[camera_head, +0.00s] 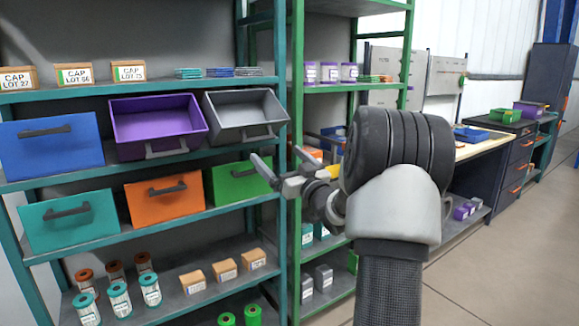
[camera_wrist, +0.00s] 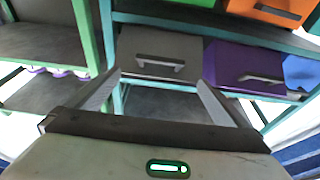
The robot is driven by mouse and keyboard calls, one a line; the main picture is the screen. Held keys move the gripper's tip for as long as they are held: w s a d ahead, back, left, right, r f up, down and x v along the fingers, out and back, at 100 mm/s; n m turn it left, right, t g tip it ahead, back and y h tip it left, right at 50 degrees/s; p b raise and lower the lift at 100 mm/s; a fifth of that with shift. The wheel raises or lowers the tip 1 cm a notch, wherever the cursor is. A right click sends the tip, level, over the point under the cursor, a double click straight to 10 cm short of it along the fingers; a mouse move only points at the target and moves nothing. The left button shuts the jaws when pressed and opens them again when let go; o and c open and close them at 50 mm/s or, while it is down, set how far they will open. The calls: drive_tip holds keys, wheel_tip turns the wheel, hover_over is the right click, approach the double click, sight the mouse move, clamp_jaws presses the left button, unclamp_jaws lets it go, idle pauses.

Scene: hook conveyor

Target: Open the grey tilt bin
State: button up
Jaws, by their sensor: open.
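The grey tilt bin (camera_head: 228,105) is at the right end of the upper bin row. It is tilted forward, with its hollow inside showing and its dark handle (camera_head: 258,134) low on the front. In the wrist view the grey bin (camera_wrist: 188,46) shows its front and handle (camera_wrist: 160,63), beyond the two fingers. My gripper (camera_head: 280,160) is open and empty, below and to the right of the grey bin, in front of the green bin. The gripper (camera_wrist: 160,80) is apart from the handle.
A purple bin (camera_head: 155,120) beside it is also tilted open; a blue bin (camera_head: 50,141) is shut. Shut teal (camera_head: 68,222), orange (camera_head: 165,198) and green (camera_head: 238,182) bins are below. A green shelf post (camera_head: 295,120) stands close on the right.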

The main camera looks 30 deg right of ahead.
drive_tip(key=v, duration=0.5)
drive_tip(key=shift+f, duration=0.1)
idle(0.3)
